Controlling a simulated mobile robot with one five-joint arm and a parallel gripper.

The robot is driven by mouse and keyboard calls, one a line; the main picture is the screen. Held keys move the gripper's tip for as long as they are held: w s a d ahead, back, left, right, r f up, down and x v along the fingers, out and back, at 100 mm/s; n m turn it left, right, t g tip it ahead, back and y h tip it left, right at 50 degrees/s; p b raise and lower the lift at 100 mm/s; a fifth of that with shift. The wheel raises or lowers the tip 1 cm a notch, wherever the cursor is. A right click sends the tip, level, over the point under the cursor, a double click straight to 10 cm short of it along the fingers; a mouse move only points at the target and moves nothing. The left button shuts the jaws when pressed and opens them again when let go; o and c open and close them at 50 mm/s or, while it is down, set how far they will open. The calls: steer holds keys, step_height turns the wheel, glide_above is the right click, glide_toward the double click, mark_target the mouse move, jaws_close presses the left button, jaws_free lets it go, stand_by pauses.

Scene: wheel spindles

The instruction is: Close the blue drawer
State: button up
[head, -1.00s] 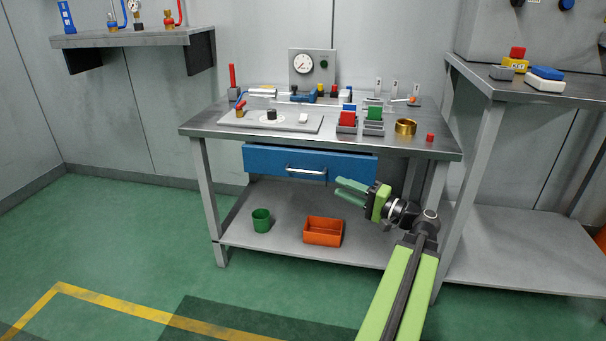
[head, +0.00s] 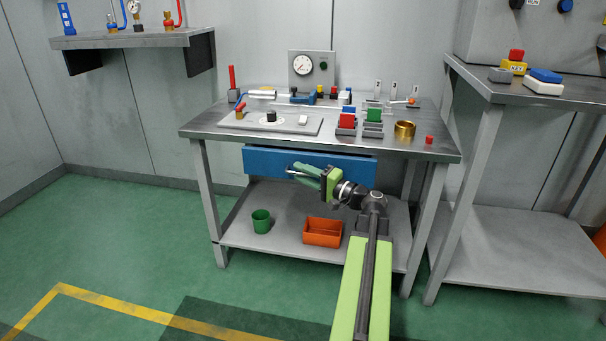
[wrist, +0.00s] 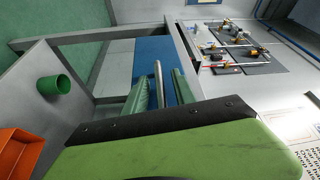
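The blue drawer (head: 265,159) is under the tabletop of the workbench, its wide front facing me. How far it stands out is hard to tell. It also shows in the wrist view (wrist: 150,55). My gripper (head: 306,172) is in front of the drawer, with its green fingers over the silvery bar handle (head: 290,169) and hiding most of it. In the wrist view, my gripper (wrist: 160,85) is open, and the handle (wrist: 158,80) shows between the fingers with gaps on both sides. I cannot tell whether a finger touches it.
A green cup (head: 261,221) and an orange bin (head: 322,232) stand on the lower shelf (head: 285,200). The tabletop (head: 200,126) holds a grey plate, red and green blocks and a brass ring (head: 404,130). A second bench (head: 520,240) stands at the right.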

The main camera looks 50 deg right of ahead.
jaws_close()
stand_by(1.3)
